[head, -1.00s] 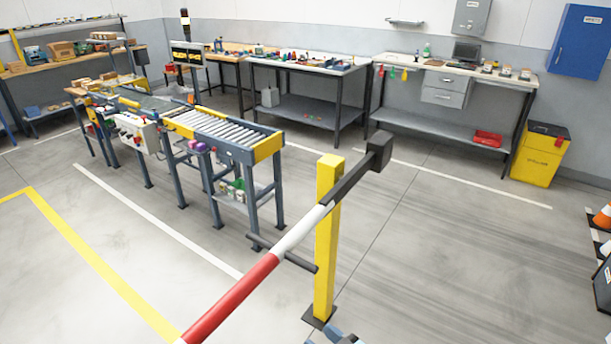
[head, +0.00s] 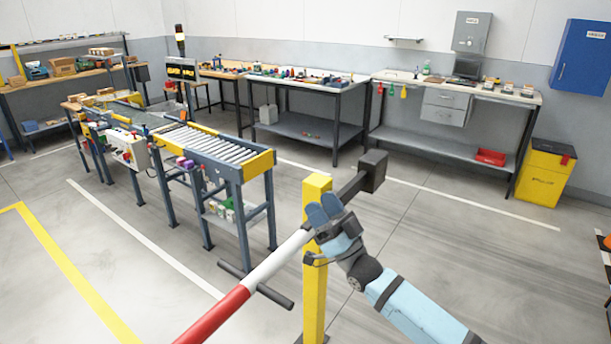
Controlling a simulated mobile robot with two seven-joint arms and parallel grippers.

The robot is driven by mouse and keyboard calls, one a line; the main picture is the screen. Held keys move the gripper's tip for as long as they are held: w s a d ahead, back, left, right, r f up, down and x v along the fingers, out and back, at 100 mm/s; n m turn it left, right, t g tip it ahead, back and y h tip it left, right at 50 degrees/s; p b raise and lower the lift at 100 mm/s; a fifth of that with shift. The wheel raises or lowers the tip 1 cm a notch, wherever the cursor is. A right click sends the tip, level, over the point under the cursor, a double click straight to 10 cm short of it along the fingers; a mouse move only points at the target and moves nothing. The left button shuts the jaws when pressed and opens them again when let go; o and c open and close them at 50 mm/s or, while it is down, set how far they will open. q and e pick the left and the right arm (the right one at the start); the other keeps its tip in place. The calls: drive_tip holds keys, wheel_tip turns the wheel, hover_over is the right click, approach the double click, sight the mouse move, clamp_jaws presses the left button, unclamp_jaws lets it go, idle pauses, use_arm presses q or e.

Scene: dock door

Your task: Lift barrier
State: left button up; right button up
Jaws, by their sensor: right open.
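The barrier is a pole with a red and white arm (head: 236,300), sloping up from the lower left to a yellow post (head: 316,275). Past the post it ends in a black counterweight block (head: 373,171). A dark crossbar handle (head: 256,286) sticks out to both sides of the white part. My left gripper is not in view.
A roller conveyor (head: 205,145) stands left of the barrier. Workbenches line the back wall, with a yellow bin (head: 543,170) at the right end. An orange cone shows partly at the right edge. The floor right of the post is clear.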

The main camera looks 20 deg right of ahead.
drive_tip(key=p+x, duration=0.1)
drive_tip(key=x, duration=0.5)
drive_tip(key=shift+w+r, duration=0.2)
drive_tip(key=shift+w, duration=0.1)
clamp_jaws()
idle(1.0)
